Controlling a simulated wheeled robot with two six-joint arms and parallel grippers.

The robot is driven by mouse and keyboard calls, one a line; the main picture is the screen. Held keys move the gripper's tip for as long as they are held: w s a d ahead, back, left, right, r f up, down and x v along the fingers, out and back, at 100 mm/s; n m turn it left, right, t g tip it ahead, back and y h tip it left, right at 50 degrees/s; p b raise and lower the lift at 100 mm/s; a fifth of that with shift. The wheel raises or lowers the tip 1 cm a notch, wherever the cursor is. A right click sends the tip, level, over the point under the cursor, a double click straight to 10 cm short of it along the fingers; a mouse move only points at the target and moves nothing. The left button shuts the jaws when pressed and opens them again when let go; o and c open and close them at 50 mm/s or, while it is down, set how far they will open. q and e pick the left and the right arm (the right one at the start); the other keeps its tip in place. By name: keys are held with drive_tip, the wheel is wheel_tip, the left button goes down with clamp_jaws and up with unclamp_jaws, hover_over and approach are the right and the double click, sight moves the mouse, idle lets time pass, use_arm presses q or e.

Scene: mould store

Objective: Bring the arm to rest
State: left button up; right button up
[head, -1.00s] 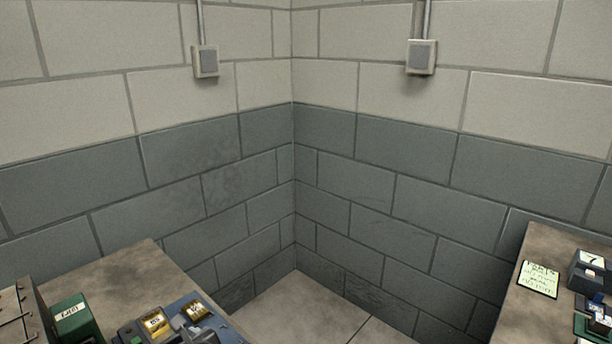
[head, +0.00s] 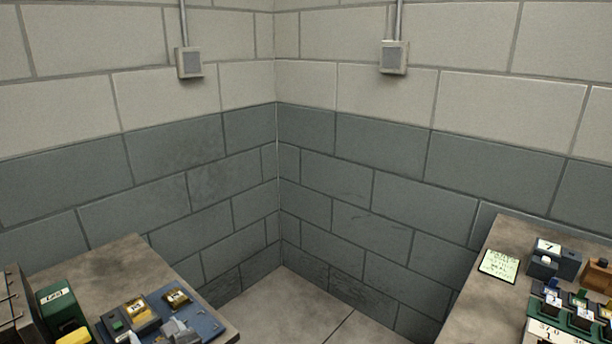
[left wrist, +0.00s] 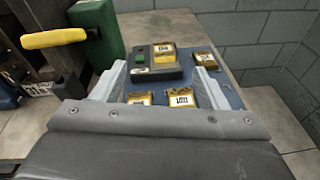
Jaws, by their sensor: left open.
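My left gripper (head: 179,331) shows at the bottom edge of the head view, only its grey fingertips in the picture. In the left wrist view the two pale fingers of my left gripper (left wrist: 158,80) stand wide apart with nothing held between them. Beyond and below them is a blue mat (left wrist: 226,97) with several yellow labelled blocks (left wrist: 181,98) and a dark device with a green button (left wrist: 153,74). I cannot tell how high the fingers are above it. My right gripper is in neither view.
The left bench (head: 112,262) also holds a green box (head: 62,308). A yellow handle (left wrist: 54,39) sticks out at the left of the wrist view. The right bench (head: 512,232) carries a note (head: 499,266) and several small blocks. Bare floor (head: 290,303) lies between the benches, before the corner walls.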

use_arm(q)
drive_tip(key=s+d+r+m+t+h, duration=0.25)
drive_tip(key=r+m+t, duration=0.25)
drive_tip(key=m, duration=0.3)
drive_tip(key=s+d+r+m+t+h, duration=0.1)
drive_tip(key=r+m+t+h, duration=0.2)
drive_tip(key=r+m+t, duration=0.35)
drive_tip(key=s+d+f+m+g+h, duration=0.25)
drive_tip(key=d+m+h, duration=0.2)
drive_tip(key=m, duration=0.45)
drive_tip(key=s+d+f+m+g+h, duration=0.1)
drive_tip(key=s+d+f+m+h, duration=0.15)
drive_tip(key=m+h, duration=0.45)
drive_tip(key=s+a+f+m+g+y, duration=0.4)
drive_tip(key=s+f+m+g, duration=0.7)
drive_tip(key=s+f, duration=0.35)
drive_tip(key=s+a+f+m+g+y, duration=0.1)
drive_tip(key=s+a+g+y, duration=0.1)
drive_tip(key=s+a, duration=0.15)
drive_tip(key=s+a+f+m+g+y, duration=0.1)
drive_tip(key=s+a+f+g+y, duration=0.15)
drive_tip(key=s, duration=0.25)
wheel_tip(320, 180, down, 23)
drive_tip(key=a+g+h, duration=0.1)
drive_tip(key=h, duration=0.1)
drive_tip(key=s+d+f+g, duration=0.1)
drive_tip(key=s+f, duration=1.4)
drive_tip(key=shift+f+n+p, duration=0.35)
drive_tip(key=shift+f+p, duration=0.05)
